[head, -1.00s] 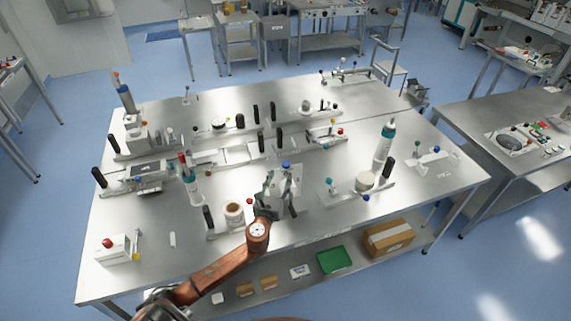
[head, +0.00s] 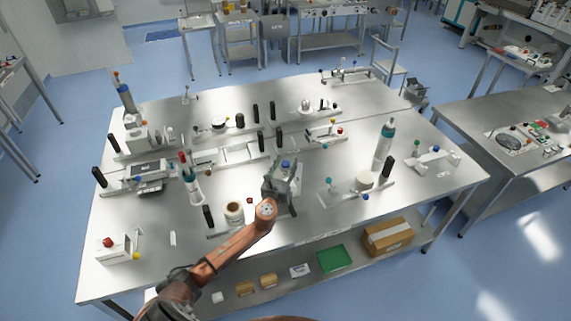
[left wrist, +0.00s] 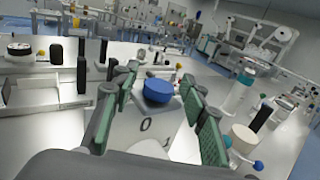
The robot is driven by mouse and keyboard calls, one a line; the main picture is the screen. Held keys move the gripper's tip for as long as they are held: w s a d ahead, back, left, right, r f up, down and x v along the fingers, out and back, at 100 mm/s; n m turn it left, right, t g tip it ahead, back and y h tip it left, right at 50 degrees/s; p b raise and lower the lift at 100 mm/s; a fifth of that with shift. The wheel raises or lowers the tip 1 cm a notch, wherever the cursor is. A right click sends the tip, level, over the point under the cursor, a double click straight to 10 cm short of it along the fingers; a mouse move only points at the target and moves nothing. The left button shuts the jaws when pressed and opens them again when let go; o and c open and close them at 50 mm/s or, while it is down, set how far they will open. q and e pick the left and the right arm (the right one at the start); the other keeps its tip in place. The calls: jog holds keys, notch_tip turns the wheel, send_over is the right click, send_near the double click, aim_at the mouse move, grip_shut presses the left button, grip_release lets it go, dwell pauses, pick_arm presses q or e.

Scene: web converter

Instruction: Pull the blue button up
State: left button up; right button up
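The blue button (left wrist: 158,90) is a round knob on top of a pale block (left wrist: 145,127) marked with a dark "0". In the head view the blue button (head: 285,164) shows just above my left gripper (head: 281,184), near the front middle of the steel table. In the left wrist view my left gripper (left wrist: 158,112) is open. Its green-padded fingers stand on the left and right of the button and block, with visible gaps to the button. The block is mostly hidden by the gripper in the head view. My right gripper is not in view.
A tape roll (head: 234,211) and a black-handled post (head: 208,217) stand left of the gripper. A white bottle with a teal top (head: 384,143) and a round white piece (head: 364,180) stand to the right. The front right of the steel table (head: 425,195) is clear.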

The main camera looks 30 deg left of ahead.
pick_arm(q)
jog(key=c, duration=0.5)
grip_shut()
notch_tip(320, 180, up, 2)
jog(key=shift+r+p, duration=0.1)
jog(key=shift+p, duration=0.95)
jog(key=o, duration=0.6)
grip_release()
jog(key=shift+o, duration=0.2)
jog(key=shift+f, duration=0.2)
